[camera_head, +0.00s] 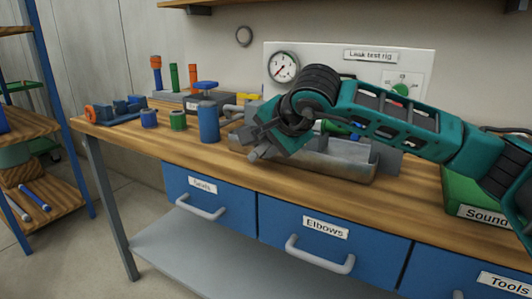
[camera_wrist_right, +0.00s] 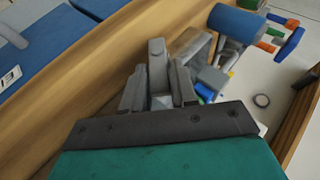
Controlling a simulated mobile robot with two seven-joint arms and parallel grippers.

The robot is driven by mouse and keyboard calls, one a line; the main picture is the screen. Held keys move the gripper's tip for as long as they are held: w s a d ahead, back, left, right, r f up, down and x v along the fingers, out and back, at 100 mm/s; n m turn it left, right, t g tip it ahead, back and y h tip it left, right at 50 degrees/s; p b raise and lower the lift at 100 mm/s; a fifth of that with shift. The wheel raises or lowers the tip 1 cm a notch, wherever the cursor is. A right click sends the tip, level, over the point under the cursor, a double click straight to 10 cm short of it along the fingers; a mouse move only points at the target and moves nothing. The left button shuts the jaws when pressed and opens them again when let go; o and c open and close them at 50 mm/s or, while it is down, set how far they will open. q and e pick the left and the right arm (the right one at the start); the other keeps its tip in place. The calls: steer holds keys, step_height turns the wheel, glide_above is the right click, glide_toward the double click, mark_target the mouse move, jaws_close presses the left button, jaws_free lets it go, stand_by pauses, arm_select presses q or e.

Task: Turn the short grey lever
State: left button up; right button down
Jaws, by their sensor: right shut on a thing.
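My right gripper (camera_head: 260,146) reaches in from the right over the workbench, at the left end of a grey metal tray. In the right wrist view its two grey fingers (camera_wrist_right: 157,88) stand on either side of a short grey lever (camera_wrist_right: 157,58) and are shut on it. The lever's upper end shows beyond the fingers, and its lower part is hidden between them. In the head view the lever cannot be told apart from the gripper. My left gripper is not in view.
The grey metal tray (camera_head: 318,172) lies under my right arm. A blue cylinder (camera_head: 208,122) stands left of the gripper, with small blue and green parts beyond. The leak test rig panel (camera_head: 336,58) with a gauge stands behind. Blue drawers (camera_head: 330,238) are below the bench top.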

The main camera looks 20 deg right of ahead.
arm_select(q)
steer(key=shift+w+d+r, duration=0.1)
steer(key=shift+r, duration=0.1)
arm_select(e)
steer(key=c, duration=1)
jaws_free()
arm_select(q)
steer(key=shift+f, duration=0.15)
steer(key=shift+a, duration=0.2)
arm_select(e)
steer(key=shift+s+r, duration=0.1)
arm_select(q)
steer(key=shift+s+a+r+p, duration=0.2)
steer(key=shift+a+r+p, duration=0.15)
steer(key=shift+p, duration=0.85)
arm_select(e)
steer(key=v, duration=1.2)
steer(key=shift+s+r, duration=0.2)
steer(key=shift+s, duration=0.05)
steer(key=shift+d, duration=0.15)
